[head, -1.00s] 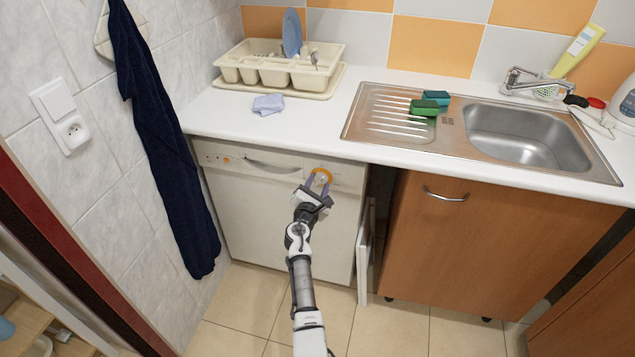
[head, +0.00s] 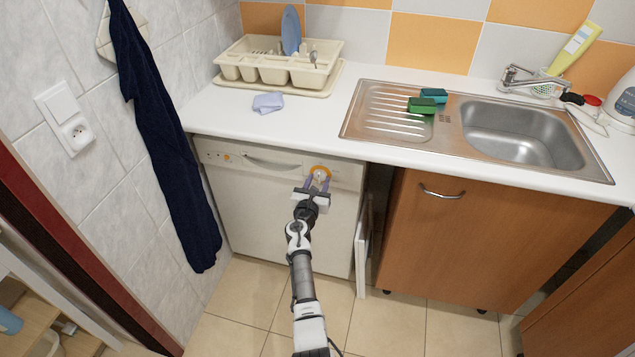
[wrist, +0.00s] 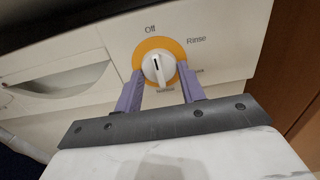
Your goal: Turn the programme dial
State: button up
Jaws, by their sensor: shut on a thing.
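The programme dial (wrist: 158,67) is a white knob with a dark line, set on an orange ring on the dishwasher's panel. In the wrist view its line runs roughly up and down in the picture, with "Off" above and "Rinse" at upper right. Lower labels are partly hidden by my fingers. My gripper (wrist: 160,71) has its two purple fingers shut on the dial, one on each side. In the head view the dial (head: 320,174) sits at the right of the white dishwasher front (head: 270,215), with my gripper (head: 318,183) on it.
A recessed handle (wrist: 65,82) lies left of the dial. The white worktop (head: 300,125) overhangs above. A wooden cabinet (head: 480,235) and a white panel edge (head: 362,250) stand to the right. A dark towel (head: 165,150) hangs at left. Floor in front is clear.

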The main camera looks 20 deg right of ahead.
dwell(0.3)
jog(key=o, duration=0.9)
jog(key=shift+o, duration=0.2)
jog(key=v, duration=1.3)
jog(key=shift+s+a, duration=0.3)
